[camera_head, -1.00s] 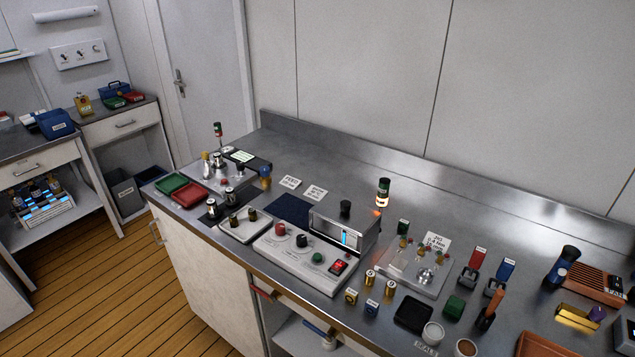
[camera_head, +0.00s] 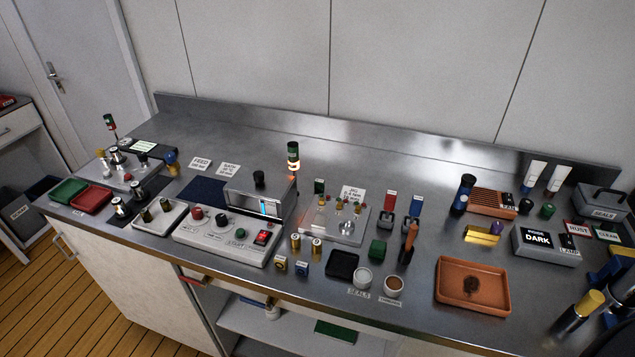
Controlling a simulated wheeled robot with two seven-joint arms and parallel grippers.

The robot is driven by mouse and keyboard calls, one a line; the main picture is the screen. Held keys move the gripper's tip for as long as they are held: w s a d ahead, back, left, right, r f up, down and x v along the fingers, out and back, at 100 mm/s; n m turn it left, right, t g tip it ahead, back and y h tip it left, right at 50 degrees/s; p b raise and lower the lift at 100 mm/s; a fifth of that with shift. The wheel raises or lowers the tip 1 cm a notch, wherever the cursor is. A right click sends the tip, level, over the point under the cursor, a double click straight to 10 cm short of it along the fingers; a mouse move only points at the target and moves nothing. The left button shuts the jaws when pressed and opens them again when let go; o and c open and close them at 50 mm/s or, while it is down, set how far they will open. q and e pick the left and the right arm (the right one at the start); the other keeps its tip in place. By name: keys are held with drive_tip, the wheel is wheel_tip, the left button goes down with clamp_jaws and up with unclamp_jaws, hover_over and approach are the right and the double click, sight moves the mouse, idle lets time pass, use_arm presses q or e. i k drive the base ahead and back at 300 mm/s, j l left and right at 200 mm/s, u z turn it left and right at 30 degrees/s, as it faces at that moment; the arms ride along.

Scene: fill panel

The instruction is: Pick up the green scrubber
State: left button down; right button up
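A small green block (camera_head: 377,250), which looks like the green scrubber, sits on the steel counter (camera_head: 420,285) right of a black tray (camera_head: 342,265). A flat green item (camera_head: 335,331) also lies on the open shelf below the counter; I cannot tell what it is. Neither of my grippers is in view.
Beside the green block stand an orange-handled tool (camera_head: 408,243) and two small cups, one white (camera_head: 362,277) and one with brown contents (camera_head: 393,286). A terracotta tray (camera_head: 440,290) is to the right. A control panel (camera_head: 215,240) is to the left.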

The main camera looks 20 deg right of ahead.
sight(378, 249)
drive_tip(key=z, duration=1.25)
drive_tip(key=k+j+z, duration=0.1)
